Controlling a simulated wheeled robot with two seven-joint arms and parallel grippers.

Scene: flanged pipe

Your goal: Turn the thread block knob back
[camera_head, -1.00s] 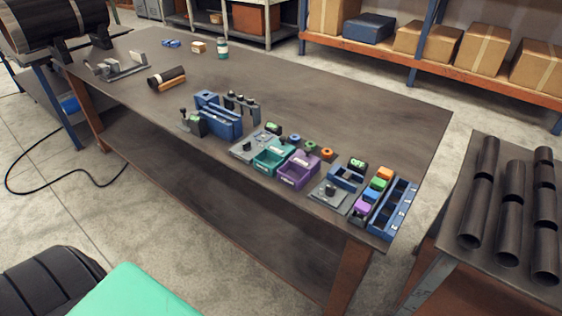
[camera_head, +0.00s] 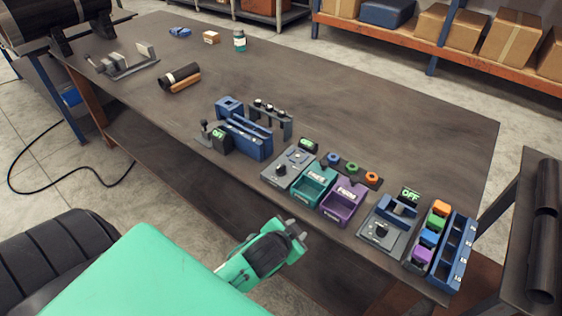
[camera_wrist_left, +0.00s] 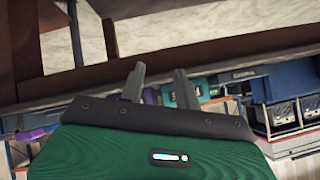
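A grey panel (camera_head: 367,236) with a black knob (camera_head: 380,231) and a blue block (camera_head: 400,207) sits at the table's front right; its display (camera_head: 410,194) reads OFF. A second grey panel (camera_head: 272,178) carries another black knob (camera_head: 281,170), by a display (camera_head: 307,144) reading ON. I cannot tell which knob is the thread block's. My left gripper (camera_head: 296,230) is in front of the table edge, apart from both knobs. In the left wrist view its two fingers (camera_wrist_left: 160,88) are apart with nothing between them. My right gripper is not in view.
Teal (camera_head: 314,187) and purple (camera_head: 343,204) bins stand between the panels. A blue rack (camera_head: 454,257) and coloured blocks (camera_head: 430,237) stand at the right end. A blue fixture (camera_head: 248,138) with a lever is farther left. The table's back half is mostly clear.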

